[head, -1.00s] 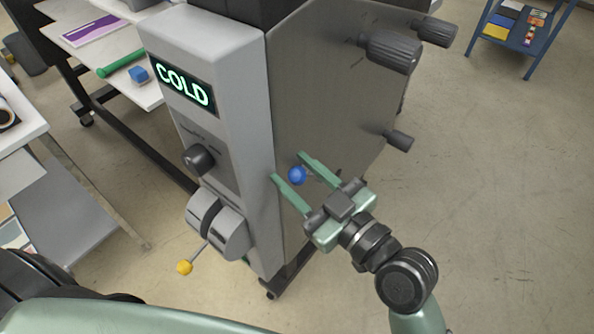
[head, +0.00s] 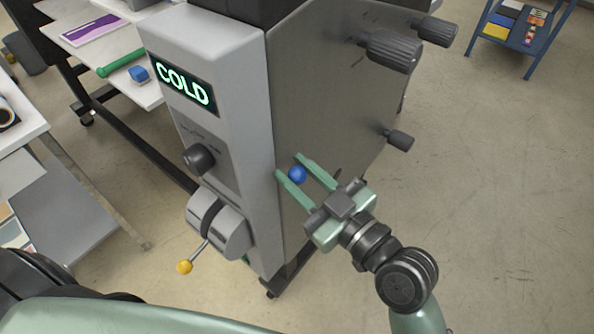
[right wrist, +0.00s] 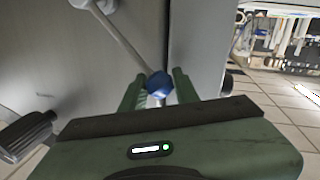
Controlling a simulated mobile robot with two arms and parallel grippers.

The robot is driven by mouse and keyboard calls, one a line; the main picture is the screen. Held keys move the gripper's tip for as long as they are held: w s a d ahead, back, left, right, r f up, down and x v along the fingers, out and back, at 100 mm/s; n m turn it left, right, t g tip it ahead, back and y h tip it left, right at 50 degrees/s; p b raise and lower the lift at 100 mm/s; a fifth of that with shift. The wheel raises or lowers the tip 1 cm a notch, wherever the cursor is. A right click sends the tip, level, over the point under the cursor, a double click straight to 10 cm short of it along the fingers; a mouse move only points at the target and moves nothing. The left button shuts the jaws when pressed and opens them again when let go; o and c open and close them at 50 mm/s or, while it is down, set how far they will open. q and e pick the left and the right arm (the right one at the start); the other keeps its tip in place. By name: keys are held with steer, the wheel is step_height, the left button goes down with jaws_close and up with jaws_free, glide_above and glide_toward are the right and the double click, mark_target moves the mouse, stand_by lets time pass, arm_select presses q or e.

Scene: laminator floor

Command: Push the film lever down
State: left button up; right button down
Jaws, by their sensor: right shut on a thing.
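The lever with a blue ball knob (head: 297,175) is on the grey side of the laminator (head: 330,100). In the right wrist view its pale rod (right wrist: 122,38) runs from a round pivot at the top down to the blue ball (right wrist: 158,84). My right gripper (head: 289,165) is shut on the ball, with one green finger on each side of it. In the head view the rod is hidden. Another lever with a yellow ball (head: 184,267) sticks out low on the front panel, apart from my gripper. My left gripper is not in view.
The front panel has a lit COLD display (head: 183,82) and a dark knob (head: 199,159). Dark ribbed knobs (head: 390,50) stick out from the laminator's side. A white table (head: 110,60) is at the left. The floor right of my right arm is clear.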

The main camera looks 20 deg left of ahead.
stand_by(0.7)
steer(key=shift+s+f+n+b, duration=0.3)
steer(key=shift+f+n+b, duration=0.1)
steer(key=shift+f+b, duration=0.25)
steer(key=s+f+n+b, duration=0.1)
steer(key=f+n+b, duration=0.1)
steer(key=s+a+f+n+y+b, duration=0.1)
steer(key=f+n+b, duration=0.1)
steer(key=b, duration=0.1)
steer(key=s+f+n+b, duration=0.1)
steer(key=f+n+b, duration=0.1)
steer(key=b, duration=0.1)
steer(key=shift+s+a+f+n, duration=0.1)
steer(key=shift+a+f+n, duration=0.05)
steer(key=shift+n, duration=0.25)
step_height(320, 180, down, 2)
steer(key=shift+s+f+n+y+b, duration=0.1)
steer(key=shift+n+y+b, duration=0.4)
steer(key=shift+n+b, duration=0.6)
steer(key=shift+f+n+g+b, duration=0.3)
steer(key=shift+f+n+b, duration=0.3)
steer(key=shift+n, duration=0.4)
steer(key=shift+f, duration=0.2)
steer(key=c, duration=1.1)
jaws_free()
steer(key=shift+o, duration=0.2)
steer(key=shift+r, duration=0.1)
